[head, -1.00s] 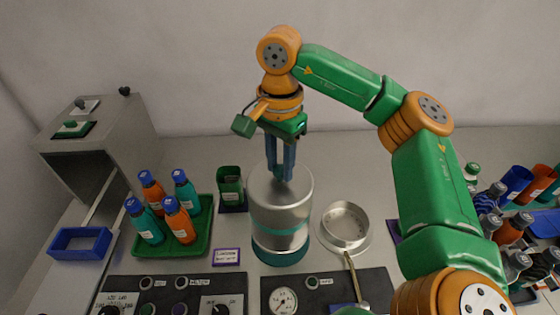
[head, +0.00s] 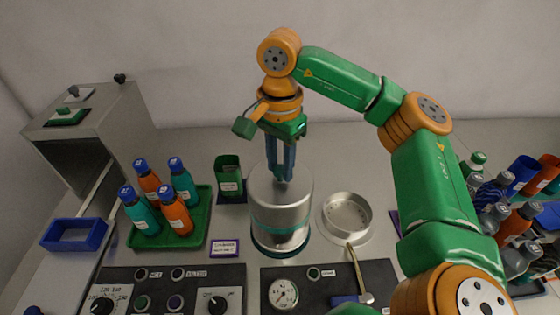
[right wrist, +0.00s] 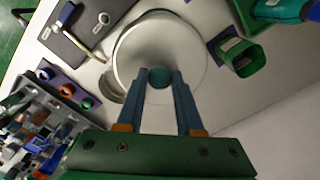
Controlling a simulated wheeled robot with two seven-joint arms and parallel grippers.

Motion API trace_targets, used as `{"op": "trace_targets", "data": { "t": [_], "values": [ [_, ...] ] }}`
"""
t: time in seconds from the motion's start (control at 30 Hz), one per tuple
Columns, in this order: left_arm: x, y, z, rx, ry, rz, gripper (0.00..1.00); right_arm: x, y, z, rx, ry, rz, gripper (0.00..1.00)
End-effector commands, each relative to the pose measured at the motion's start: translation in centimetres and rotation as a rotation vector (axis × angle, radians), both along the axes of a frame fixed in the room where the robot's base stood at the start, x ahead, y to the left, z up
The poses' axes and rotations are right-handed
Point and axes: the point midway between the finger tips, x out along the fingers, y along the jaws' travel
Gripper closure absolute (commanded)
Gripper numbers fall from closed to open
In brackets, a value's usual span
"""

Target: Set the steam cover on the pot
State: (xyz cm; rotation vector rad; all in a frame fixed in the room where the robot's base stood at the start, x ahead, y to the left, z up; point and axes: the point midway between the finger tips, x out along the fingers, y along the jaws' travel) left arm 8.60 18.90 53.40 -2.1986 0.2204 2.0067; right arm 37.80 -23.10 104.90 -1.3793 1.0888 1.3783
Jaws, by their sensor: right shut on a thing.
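The steam cover (head: 279,200) is a tall silver cylinder with a teal band round its lower part. It hangs upright from my right gripper (head: 281,177), which is shut on its teal top knob; the knob (right wrist: 160,79) shows between the fingers in the right wrist view. The pot is mostly hidden under the cover. Only a teal rim (head: 281,252) that seems to belong to it shows below the cover. The cover looks roughly centred over it, but I cannot tell whether they touch. My left gripper is not in view.
A shallow silver dish (head: 347,214) stands close right of the cover. A green cup (head: 228,176) and a green bottle tray (head: 202,238) stand left. Dark control panels (head: 245,299) lie in front, one with a blue-handled lever. Bottles and cups crowd the far right.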

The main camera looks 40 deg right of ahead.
Motion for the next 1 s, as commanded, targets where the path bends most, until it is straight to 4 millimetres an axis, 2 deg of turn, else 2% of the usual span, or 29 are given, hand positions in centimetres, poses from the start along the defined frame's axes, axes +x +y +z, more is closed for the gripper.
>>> {"op": "trace_targets", "data": {
  "t": [0.3,0.6,0.63,0.73,0.77,0.97,1.0],
  "values": [
    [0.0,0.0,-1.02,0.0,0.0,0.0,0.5,0.01,0.0,-1.27,0.0,-0.001,0.0,1.0],
    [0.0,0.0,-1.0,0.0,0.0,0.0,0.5,0.01,-0.01,-1.28,0.0,-0.001,0.0,1.0],
    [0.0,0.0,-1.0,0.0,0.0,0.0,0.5,0.01,-0.01,-1.28,0.0,-0.001,0.0,0.62],
    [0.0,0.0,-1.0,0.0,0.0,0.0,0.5,0.01,-0.01,-1.28,0.0,-0.001,0.0,0.35],
    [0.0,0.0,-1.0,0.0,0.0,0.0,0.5,0.01,-0.01,-1.28,0.0,-0.001,0.0,0.29],
    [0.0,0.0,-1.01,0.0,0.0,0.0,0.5,0.0,-0.01,-1.29,0.0,0.0,0.0,0.29],
    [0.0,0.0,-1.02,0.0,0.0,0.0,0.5,-0.01,-0.01,-1.33,0.0,0.001,0.0,0.24]
  ]
}}
